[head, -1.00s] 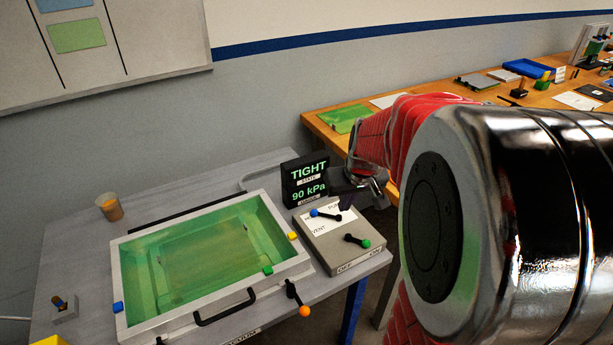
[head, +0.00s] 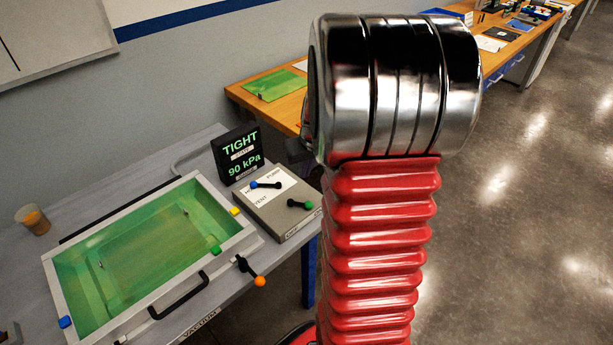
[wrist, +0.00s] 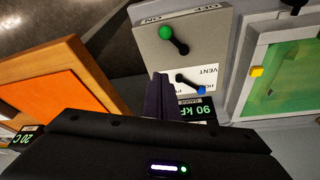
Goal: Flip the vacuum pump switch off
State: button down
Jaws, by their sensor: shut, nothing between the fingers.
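A grey control box (head: 270,222) stands right of the green bath. Its green-knobbed lever (head: 307,205) is nearest the OFF/ON labels, with the knob toward the ON side; it also shows in the wrist view (wrist: 166,32). A blue-knobbed lever (head: 256,184) lies on the white label reading VENT and PUMP; the wrist view shows it too (wrist: 200,90). In the wrist view my gripper (wrist: 160,77) is shut and empty, its tips beside the box and apart from both levers. In the head view my arm hides most of the gripper.
A display (head: 238,155) behind the box reads TIGHT, 90 kPa. The bath frame (head: 128,320) has an orange-knobbed lever (head: 259,281) at its near right corner. A cup (head: 34,220) stands at left. A wooden bench (head: 250,112) is behind; open floor lies right.

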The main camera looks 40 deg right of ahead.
aim_at(302, 205)
jog(key=x, duration=0.9)
jog(key=shift+f, duration=0.1)
jog(key=shift+s+a+f, duration=0.1)
jog(key=shift+s+a, duration=0.15)
jog(key=shift+s, duration=0.35)
jog(key=shift+s+a+f, duration=0.1)
jog(key=shift+s+a, duration=0.1)
jog(key=shift+s, duration=0.45)
jog(key=shift+s+a+f, duration=0.15)
jog(key=shift+s+a, duration=0.1)
jog(key=shift+s, duration=0.35)
